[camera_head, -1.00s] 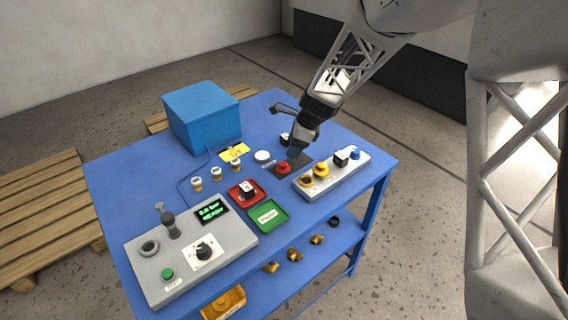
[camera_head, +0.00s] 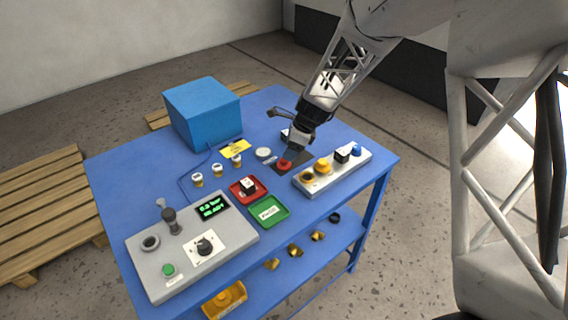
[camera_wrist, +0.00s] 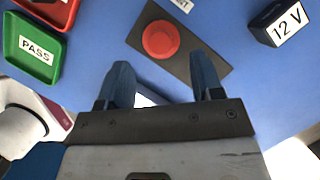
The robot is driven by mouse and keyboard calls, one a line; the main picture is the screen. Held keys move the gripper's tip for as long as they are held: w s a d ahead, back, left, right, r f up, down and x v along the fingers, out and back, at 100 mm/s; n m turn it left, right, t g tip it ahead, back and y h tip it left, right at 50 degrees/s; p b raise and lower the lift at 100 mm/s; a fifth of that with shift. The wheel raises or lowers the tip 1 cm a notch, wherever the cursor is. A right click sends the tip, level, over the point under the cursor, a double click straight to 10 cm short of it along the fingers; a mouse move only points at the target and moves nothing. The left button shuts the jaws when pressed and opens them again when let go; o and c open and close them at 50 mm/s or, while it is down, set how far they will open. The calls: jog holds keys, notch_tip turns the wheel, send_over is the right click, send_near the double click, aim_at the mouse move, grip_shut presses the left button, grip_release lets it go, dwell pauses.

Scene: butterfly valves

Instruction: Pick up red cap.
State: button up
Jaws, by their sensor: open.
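The round red cap (camera_head: 284,165) sits on a dark rectangular plate (camera_head: 279,172) on the blue table. In the wrist view the red cap (camera_wrist: 160,39) is just beyond my fingertips, roughly centred between them, with the dark plate (camera_wrist: 212,66) around it. My gripper (camera_head: 293,151) points down close beside the cap in the head view. In the wrist view my gripper (camera_wrist: 162,72) has its two blue fingers wide apart, with nothing between them. The cap is apart from both fingers.
A grey block with yellow, black and blue parts (camera_head: 331,173) stands right of the cap. Red (camera_head: 236,192) and green PASS (camera_head: 283,214) trays lie in front. A black 12 V box (camera_wrist: 277,22) is near the plate. A blue box (camera_head: 203,115) stands behind.

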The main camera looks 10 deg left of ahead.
aim_at(284, 162)
jog(key=shift+x, duration=2.55)
jog(key=shift+a, duration=0.1)
jog(key=c, duration=0.6)
jog(key=shift+c, duration=0.2)
